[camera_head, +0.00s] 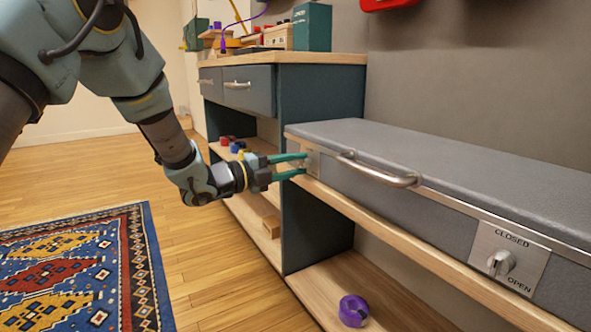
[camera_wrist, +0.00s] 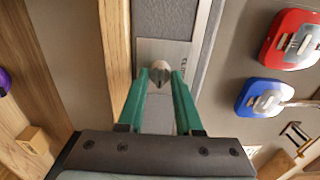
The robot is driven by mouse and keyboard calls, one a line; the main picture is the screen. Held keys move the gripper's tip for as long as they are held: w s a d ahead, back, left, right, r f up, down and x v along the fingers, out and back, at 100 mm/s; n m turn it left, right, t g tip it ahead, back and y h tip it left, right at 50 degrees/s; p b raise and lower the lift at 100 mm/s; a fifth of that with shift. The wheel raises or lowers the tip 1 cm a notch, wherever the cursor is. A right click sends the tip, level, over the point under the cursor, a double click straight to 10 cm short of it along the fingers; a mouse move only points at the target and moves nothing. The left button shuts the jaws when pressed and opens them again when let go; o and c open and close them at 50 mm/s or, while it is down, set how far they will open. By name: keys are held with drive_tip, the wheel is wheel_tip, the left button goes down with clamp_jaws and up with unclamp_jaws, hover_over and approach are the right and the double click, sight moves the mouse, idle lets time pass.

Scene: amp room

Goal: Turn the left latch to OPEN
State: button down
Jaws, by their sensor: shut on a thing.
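The left latch is a small metal knob on a silver plate (camera_head: 313,158) at the left end of the long grey case's front. In the wrist view the knob (camera_wrist: 159,75) sits between my green fingertips, with its plate (camera_wrist: 160,50) behind. My gripper (camera_head: 303,164) is shut on this knob. Its fingers largely hide the latch in the head view, so its exact angle and most lettering cannot be read. The grey case (camera_head: 440,175) has its lid down.
A metal handle (camera_head: 378,170) sticks out right of my gripper. A second latch (camera_head: 501,263) is at the right, its plate marked CLOSED above and OPEN below. A purple roll (camera_head: 353,311) lies on the lower shelf. A drawer cabinet (camera_head: 322,105) stands behind. The floor at left is open.

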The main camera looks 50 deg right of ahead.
idle(0.3)
drive_tip(key=c, duration=0.6)
unclamp_jaws()
drive_tip(key=p+v, duration=0.3)
drive_tip(key=v, duration=0.7)
drive_tip(key=shift+w+a, duration=0.15)
drive_tip(key=shift+a, duration=0.25)
